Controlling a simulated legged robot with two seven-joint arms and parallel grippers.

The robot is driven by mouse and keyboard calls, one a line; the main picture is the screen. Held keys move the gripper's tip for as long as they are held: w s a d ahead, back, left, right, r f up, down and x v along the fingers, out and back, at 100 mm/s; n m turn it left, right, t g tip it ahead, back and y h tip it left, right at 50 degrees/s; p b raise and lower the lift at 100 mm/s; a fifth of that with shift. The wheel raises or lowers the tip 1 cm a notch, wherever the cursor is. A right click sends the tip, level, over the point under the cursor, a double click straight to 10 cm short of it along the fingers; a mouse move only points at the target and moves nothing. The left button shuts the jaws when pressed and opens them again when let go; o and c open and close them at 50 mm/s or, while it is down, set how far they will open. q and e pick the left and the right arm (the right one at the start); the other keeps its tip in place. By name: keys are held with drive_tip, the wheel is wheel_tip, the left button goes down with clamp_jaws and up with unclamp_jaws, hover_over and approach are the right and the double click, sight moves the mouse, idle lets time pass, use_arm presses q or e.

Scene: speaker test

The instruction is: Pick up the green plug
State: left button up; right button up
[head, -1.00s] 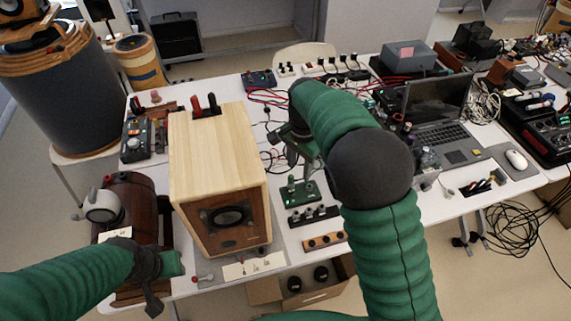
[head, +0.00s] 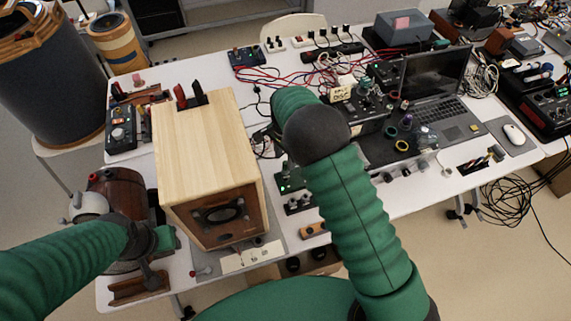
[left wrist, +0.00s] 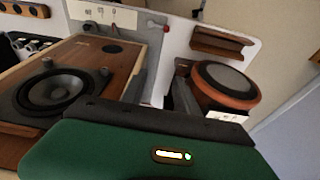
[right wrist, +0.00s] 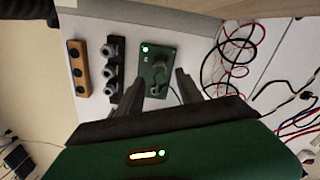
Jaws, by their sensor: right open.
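The green plug (right wrist: 158,68) stands on a small green board (right wrist: 146,88) in the right wrist view, between and just beyond my right fingertips. My right gripper (right wrist: 159,86) is open and empty, one finger on each side of the plug; I cannot tell whether they touch it. In the head view the green board (head: 287,180) shows beside my right forearm, and my right gripper is mostly hidden behind the arm. My left gripper (left wrist: 160,90) is open and empty, over the area between the wooden speaker (left wrist: 105,62) and the brown barrel-shaped speaker (left wrist: 228,88).
A row of grey plugs (right wrist: 113,65) and a wooden strip with dark holes (right wrist: 78,68) lie beside the board. The tall wooden speaker box (head: 205,150) stands to its left. Red and black cables (right wrist: 235,55) lie close by. A laptop (head: 440,100) stands farther right.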

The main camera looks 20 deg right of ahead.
sight(286, 162)
drive_tip(key=f, duration=0.2)
drive_tip(key=shift+d+f, duration=0.25)
drive_tip(key=shift+f, duration=0.4)
drive_tip(key=shift+w+a+f, duration=0.15)
drive_tip(key=shift+a, duration=0.05)
drive_tip(key=shift+d, duration=0.1)
clamp_jaws()
